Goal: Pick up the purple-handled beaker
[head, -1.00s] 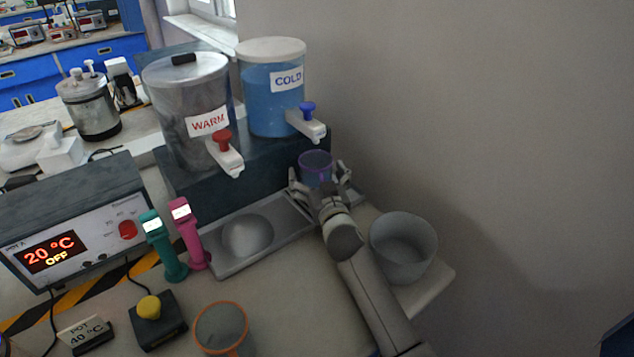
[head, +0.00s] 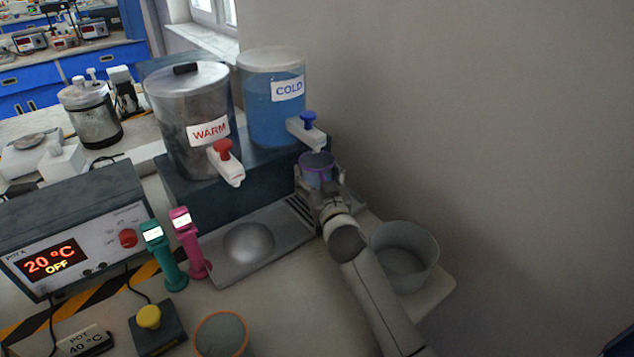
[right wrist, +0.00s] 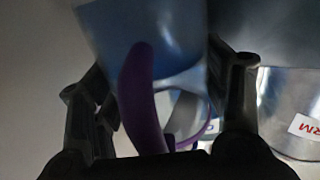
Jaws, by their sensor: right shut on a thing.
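The purple-handled beaker (head: 317,163) is a small clear cup with a purple rim, upright below the spout of the COLD tank. My right gripper (head: 319,184) is around the beaker from the near side and shut on it. In the right wrist view the purple handle (right wrist: 142,95) stands between the two fingers, with the clear beaker wall (right wrist: 180,80) behind it. Bluish content or blue seen through the wall shows there; I cannot tell which. Whether the beaker's base touches the tray is hidden by the gripper. My left gripper is not in view.
The COLD tank (head: 262,110) with its blue tap and the WARM tank (head: 190,115) stand behind. A drip tray (head: 222,264), teal (head: 165,260) and pink (head: 188,245) handheld devices, a grey bin (head: 404,258) and an orange-rimmed beaker (head: 221,335) stand around. A wall is at right.

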